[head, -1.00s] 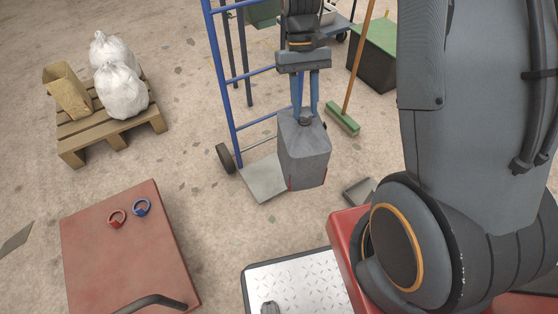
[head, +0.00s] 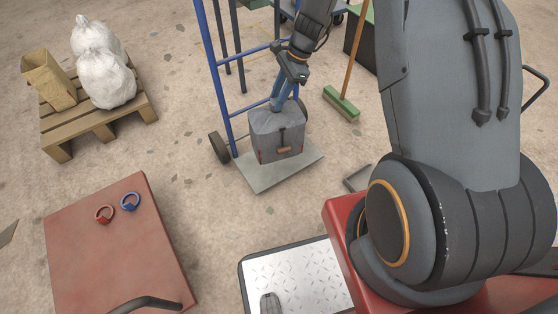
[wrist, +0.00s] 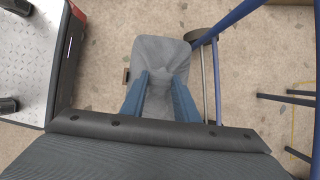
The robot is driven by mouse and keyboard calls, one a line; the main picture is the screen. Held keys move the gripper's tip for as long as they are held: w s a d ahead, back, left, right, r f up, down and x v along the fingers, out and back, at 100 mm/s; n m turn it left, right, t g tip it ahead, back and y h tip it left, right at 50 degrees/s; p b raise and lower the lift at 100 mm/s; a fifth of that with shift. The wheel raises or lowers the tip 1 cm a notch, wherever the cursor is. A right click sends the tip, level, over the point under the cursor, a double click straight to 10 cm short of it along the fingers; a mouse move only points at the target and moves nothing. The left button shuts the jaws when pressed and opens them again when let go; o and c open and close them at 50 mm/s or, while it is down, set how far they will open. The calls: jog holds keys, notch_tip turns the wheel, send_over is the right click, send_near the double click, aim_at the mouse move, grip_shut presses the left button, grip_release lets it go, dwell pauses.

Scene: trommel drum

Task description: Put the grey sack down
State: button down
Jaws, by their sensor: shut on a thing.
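The grey sack (head: 277,138) is a boxy grey bag with a small brown tag on its front. In the head view it is at the hand truck's toe plate (head: 290,172), close against the blue frame; I cannot tell whether it rests on the plate. My gripper (head: 281,104), with blue fingers, is shut on the sack's gathered top from above. In the wrist view the sack (wrist: 160,58) hangs between the two blue fingers, beside the blue rail. The sack's underside is hidden.
The blue hand truck frame (head: 207,62) stands behind the sack with a black wheel (head: 219,147) at left. A pallet (head: 98,118) holds white sacks and a brown bag. A green broom (head: 341,103) stands at right. A red board (head: 85,255) with two rings lies front left.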

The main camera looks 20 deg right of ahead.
jog(key=w+d+f+m, duration=0.1)
jog(key=f+m, duration=0.1)
jog(key=w+d+f+m+t+b, duration=0.1)
jog(key=w+f+m, duration=0.1)
jog(key=w+d+f+m+t, duration=0.1)
jog(key=f+m, duration=0.1)
jog(key=shift+w+f+h+b, duration=0.1)
jog(key=shift+w+h+b, duration=0.05)
jog(key=shift+h+b, duration=0.2)
notch_tip(320, 180, down, 10)
jog(key=b, duration=0.2)
jog(key=shift+b, duration=0.35)
jog(key=shift+d+f, duration=0.1)
jog(key=c, duration=1.4)
grip_release()
